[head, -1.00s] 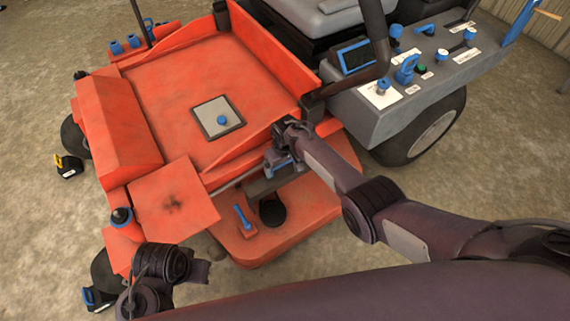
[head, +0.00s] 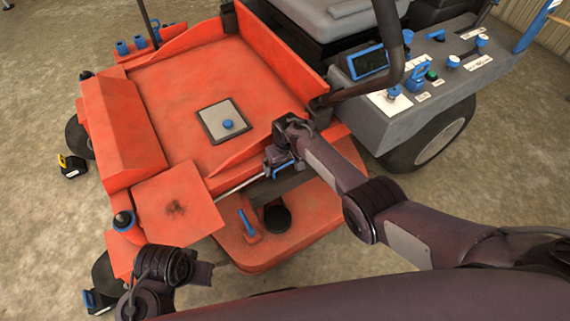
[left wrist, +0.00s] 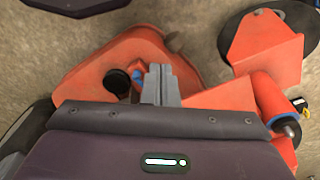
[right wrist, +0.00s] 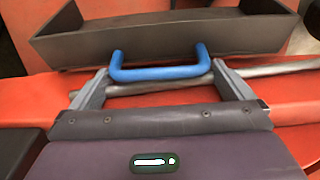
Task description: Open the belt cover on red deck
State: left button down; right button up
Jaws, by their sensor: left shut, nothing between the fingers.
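The red deck (head: 300,238) juts out at the mower's near side. A dark grey cover (right wrist: 170,40) with a raised rim and a blue U-shaped handle (right wrist: 160,74) fills the top of the right wrist view. My right gripper (right wrist: 160,78) is open, its fingers on either side of the handle; in the head view it (head: 280,162) partly hides the cover. A blue lever (head: 247,222) stands on the deck beside a round black part (head: 276,216). My left gripper (left wrist: 160,80) is shut and empty; in the left wrist view its fingers overlap the deck and lever.
A silver rod (right wrist: 260,70) runs alongside the handle. A red flap (head: 178,205) is left of the deck. The red footplate (head: 190,85) bears a grey pad with a blue knob (head: 228,124). The grey control console (head: 425,90) and a bent dark bar stand behind my right arm.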

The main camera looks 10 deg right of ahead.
jog(key=shift+s+f, duration=0.15)
jog(key=shift+r, duration=0.25)
jog(key=r+p, duration=0.1)
jog(key=r, duration=0.1)
jog(key=r+p, duration=0.3)
jog(key=r, duration=0.1)
jog(key=shift+s+d+r, duration=0.1)
jog(key=shift+s+r, duration=0.15)
jog(key=shift+r, duration=0.1)
pick_arm(q)
notch_tip(320, 180, down, 12)
jog(key=a, duration=0.2)
jog(key=shift+w+n, duration=0.25)
jog(key=shift+n, duration=0.15)
pick_arm(e)
jog(key=shift+r, duration=0.25)
